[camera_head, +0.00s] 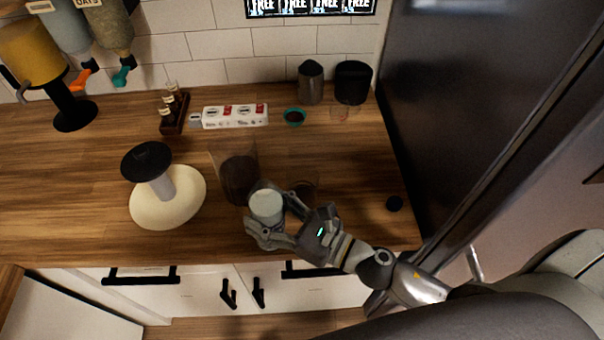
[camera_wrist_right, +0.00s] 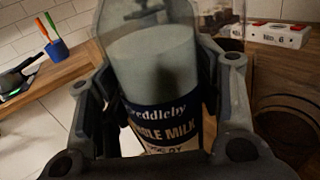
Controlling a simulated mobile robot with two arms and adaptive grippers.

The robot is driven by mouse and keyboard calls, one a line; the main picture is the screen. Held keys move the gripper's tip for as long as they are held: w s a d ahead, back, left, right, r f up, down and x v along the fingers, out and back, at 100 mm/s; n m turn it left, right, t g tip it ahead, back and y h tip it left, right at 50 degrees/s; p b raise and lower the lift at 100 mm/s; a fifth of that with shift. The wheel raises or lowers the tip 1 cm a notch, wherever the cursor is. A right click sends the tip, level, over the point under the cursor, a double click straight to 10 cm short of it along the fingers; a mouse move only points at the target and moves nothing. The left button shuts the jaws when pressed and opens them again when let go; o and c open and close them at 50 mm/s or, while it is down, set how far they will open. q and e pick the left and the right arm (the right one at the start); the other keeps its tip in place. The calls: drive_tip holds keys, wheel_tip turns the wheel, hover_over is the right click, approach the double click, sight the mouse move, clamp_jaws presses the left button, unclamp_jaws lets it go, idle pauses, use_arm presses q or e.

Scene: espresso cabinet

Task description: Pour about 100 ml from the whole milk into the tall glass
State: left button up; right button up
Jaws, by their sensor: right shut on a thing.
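A tall, clear, wide-mouthed vessel (camera_head: 238,175) with dark contents stands just behind and left of the bottle. Another clear glass (camera_head: 303,187) with something dark low in it stands right of the bottle, partly hidden by my gripper. I cannot tell which is the tall glass. My left gripper is not in view.
A black-topped stand on a cream round base (camera_head: 185,208) is at left. A dark tall cabinet (camera_head: 460,90) bounds the right.

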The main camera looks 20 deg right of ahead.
sight(283, 208)
drive_tip(key=shift+w+d+r+m+p, duration=0.1)
drive_tip(key=shift+d+r+m+p, duration=0.15)
drive_tip(key=shift+r+m, duration=0.65)
drive_tip(key=shift+w+d+r+m+p, duration=0.1)
drive_tip(key=shift+r+m+p, duration=0.2)
drive_tip(key=shift+r+m, duration=0.6)
drive_tip(key=shift+w+d+r+m+t+p, duration=0.2)
drive_tip(key=shift+r+m+t, duration=0.15)
drive_tip(key=shift+m, duration=0.5)
drive_tip(key=shift+w+d+r+m+t+p, duration=0.1)
drive_tip(key=shift+d+r+m+t+p, duration=0.25)
drive_tip(key=shift+m, duration=0.5)
drive_tip(key=shift+s+a+r, duration=0.1)
drive_tip(key=shift+a+r, duration=0.05)
drive_tip(key=shift+a+r+m, duration=0.1)
drive_tip(key=shift+r+m, duration=0.25)
drive_tip(key=shift+m, duration=0.65)
drive_tip(key=shift+s+a+f+m+t+b, duration=0.1)
drive_tip(key=shift+a+f+m+t+b, duration=0.05)
drive_tip(key=shift+f+m+b, duration=0.4)
drive_tip(key=shift+s+a+f+m+t+b, duration=0.1)
drive_tip(key=shift+f+m+t+b, duration=0.05)
drive_tip(key=shift+f+m+b, duration=0.35)
drive_tip(key=shift+s+a+f+m+t+h+b, duration=0.15)
drive_tip(key=shift+m+t+h+b, duration=0.15)
drive_tip(key=shift+m, duration=0.55)
drive_tip(key=shift+a+m+t+h+b, duration=0.15)
drive_tip(key=shift+m+b, duration=0.25)
drive_tip(key=shift+m, duration=0.4)
idle(0.6)
